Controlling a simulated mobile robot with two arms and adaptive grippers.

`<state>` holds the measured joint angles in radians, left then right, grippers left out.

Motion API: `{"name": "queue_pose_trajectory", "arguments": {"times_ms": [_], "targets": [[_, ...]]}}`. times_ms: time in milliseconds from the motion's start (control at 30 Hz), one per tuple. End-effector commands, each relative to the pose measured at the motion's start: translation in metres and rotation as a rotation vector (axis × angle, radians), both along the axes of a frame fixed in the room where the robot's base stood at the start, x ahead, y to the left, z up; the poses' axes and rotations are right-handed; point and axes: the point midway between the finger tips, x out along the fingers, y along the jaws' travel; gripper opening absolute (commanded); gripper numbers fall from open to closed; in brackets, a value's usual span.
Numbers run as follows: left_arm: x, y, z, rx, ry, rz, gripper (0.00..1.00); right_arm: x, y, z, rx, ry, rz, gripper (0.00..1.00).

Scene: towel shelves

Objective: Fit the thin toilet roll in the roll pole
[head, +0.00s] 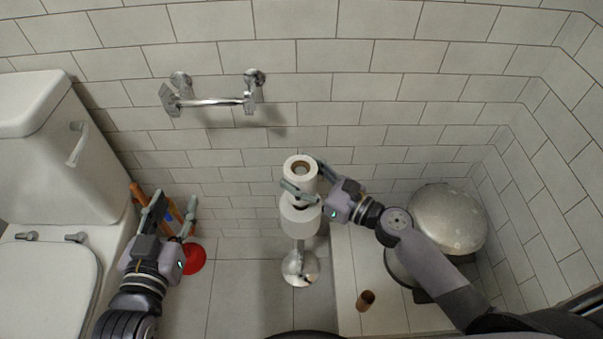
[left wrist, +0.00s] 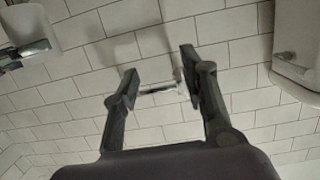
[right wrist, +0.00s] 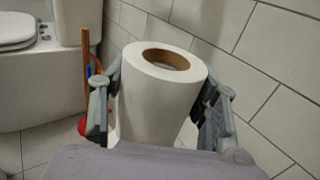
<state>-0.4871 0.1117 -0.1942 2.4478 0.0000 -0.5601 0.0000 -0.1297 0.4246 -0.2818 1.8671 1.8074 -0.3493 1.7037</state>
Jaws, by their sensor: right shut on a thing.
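The narrower white toilet roll (head: 301,171) is in my right gripper (head: 305,180), above the stand. It also shows upright, slightly tilted, between the fingers in the right wrist view (right wrist: 160,100), with its brown core open at the top. A wider white roll (head: 300,217) sits directly below on the chrome roll pole (head: 300,252), which has a round floor base. The pole's top is hidden, so I cannot tell whether it enters the held roll's core. My left gripper (head: 175,204) is open and empty, near the toilet.
An empty chrome holder (head: 212,101) is on the tiled wall. A brown cardboard tube (head: 366,300) stands on the pale ledge (head: 350,255), with a domed silver bin (head: 446,218) at right. A red plunger (head: 194,260) and the toilet (head: 50,270) are at left.

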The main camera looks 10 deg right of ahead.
Motion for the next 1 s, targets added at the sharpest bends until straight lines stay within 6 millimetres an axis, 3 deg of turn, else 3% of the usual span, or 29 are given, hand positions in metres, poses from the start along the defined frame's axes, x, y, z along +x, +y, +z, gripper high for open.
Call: {"name": "queue_pose_trajectory", "arguments": {"times_ms": [1000], "targets": [[0.006, -0.005, 0.026, -0.034, -0.139, -0.01, 0.4, 0.0, 0.0, -0.007, 0.0, 0.0, 0.0, 0.26]]}}
